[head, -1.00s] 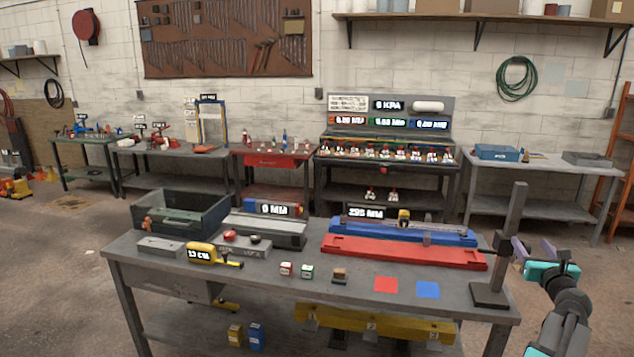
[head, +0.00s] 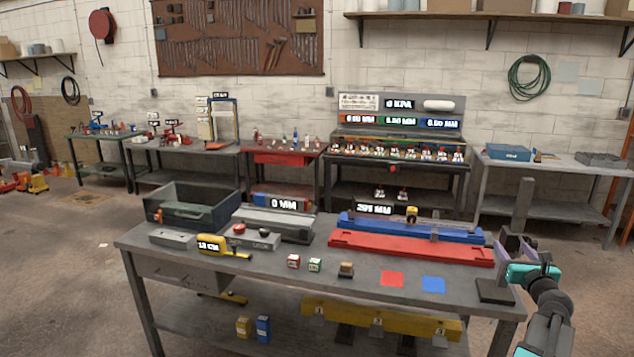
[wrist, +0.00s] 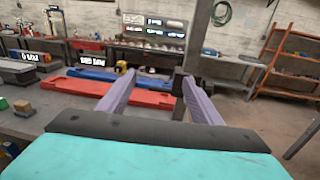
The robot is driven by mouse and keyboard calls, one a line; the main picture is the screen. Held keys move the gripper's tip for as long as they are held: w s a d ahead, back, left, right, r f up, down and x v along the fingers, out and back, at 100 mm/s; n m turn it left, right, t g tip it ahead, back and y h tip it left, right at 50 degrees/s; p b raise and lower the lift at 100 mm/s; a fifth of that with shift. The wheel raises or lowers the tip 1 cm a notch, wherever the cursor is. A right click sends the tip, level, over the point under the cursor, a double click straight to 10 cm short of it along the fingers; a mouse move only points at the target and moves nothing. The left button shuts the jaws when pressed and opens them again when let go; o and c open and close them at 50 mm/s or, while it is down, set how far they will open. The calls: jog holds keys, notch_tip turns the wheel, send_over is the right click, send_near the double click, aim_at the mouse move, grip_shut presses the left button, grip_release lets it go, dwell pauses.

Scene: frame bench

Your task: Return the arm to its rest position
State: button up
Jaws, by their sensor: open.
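My gripper (head: 515,246) is at the right end of the workbench (head: 330,290) in the head view, above and beside the dark post's base. In the wrist view its two purple fingers (wrist: 152,92) stand wide apart with nothing between them. A dark upright post (head: 522,208) on a square base stands at the bench's right end, partly hidden by my arm. It also shows in the wrist view (wrist: 196,45), beyond the fingers.
Floor is open right of the bench.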

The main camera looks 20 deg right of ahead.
jog(key=w+a+f+n+y+b, duration=0.2)
jog(key=w+a+f+y+b, duration=0.15)
jog(key=w+a+f, duration=0.75)
jog(key=w+a+f+n+y+b, duration=0.2)
jog(key=w+a+f+y, duration=0.2)
jog(key=w+a+f, duration=0.7)
jog(key=s+a+f+n+g+y+b, duration=0.2)
jog(key=a+f+n+g+y, duration=0.15)
jog(key=a+f, duration=1.1)
jog(key=s+a+f+n+g+y+b, duration=0.15)
jog(key=a+f+n, duration=0.35)
jog(key=a+f, duration=0.95)
jog(key=s+a+f+n+g+y+b, duration=0.1)
jog(key=s+a+f+n+g+b, duration=0.4)
jog(key=s+a+f, duration=0.6)
jog(key=s+a+f+n+g+y, duration=0.1)
jog(key=s+a+f+n+g, duration=0.3)
jog(key=s+a+f+n, duration=0.65)
jog(key=s+a+f+n+g+h+b, duration=0.1)
jog(key=s+f+n+g, duration=0.1)
jog(key=s, duration=0.4)
jog(key=s+f+n+g+h+b, duration=0.1)
jog(key=s+f+n+g, duration=0.15)
jog(key=s, duration=0.45)
jog(key=s+d+r+n+g+h, duration=0.2)
jog(key=s+d+n, duration=0.4)
jog(key=n, duration=0.4)
jog(key=shift+s+h+p, duration=0.3)
jog(key=shift+s+h, duration=0.05)
jog(key=shift+h, duration=0.3)
